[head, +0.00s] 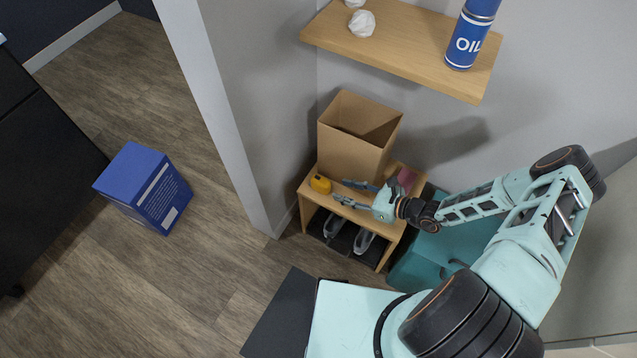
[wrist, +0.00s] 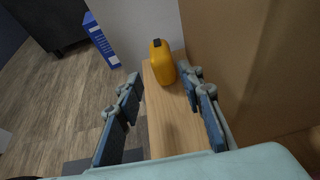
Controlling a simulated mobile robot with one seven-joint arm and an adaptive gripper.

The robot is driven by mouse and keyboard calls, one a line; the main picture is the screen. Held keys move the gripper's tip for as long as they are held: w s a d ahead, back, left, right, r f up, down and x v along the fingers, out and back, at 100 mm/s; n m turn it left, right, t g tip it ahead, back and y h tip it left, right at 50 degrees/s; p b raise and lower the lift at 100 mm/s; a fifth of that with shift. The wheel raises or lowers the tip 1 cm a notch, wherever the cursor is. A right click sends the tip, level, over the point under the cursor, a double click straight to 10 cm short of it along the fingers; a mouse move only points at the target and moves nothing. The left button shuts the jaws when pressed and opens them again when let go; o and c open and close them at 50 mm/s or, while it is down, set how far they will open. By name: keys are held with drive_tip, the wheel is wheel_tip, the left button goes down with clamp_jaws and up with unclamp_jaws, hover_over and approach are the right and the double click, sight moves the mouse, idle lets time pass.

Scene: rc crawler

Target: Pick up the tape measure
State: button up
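The tape measure (head: 320,184) is small and yellow-orange with a dark patch, and sits at the left end of a low wooden bench (head: 312,194). In the wrist view the tape measure (wrist: 162,62) stands on the bench top, beyond the fingertips and roughly between their lines. My gripper (head: 352,193) is open and empty, low over the bench to the right of the tape measure. In the wrist view my gripper's two fingers (wrist: 162,85) are spread wide, with bare wood between them. No finger visibly touches the tape measure.
An open cardboard box (head: 352,150) stands on the bench behind the tape measure, close along the right finger in the wrist view. A wooden shelf (head: 400,45) with a blue oil can (head: 470,40) hangs above. Shoes (head: 363,241) lie under the bench. A blue box (head: 145,188) stands on the floor.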

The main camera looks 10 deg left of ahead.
sight(321, 184)
drive_tip(key=b+x, duration=0.1)
drive_tip(key=x, duration=0.9)
drive_tip(key=shift+w+f, duration=0.15)
drive_tip(key=shift+f, duration=0.05)
clamp_jaws()
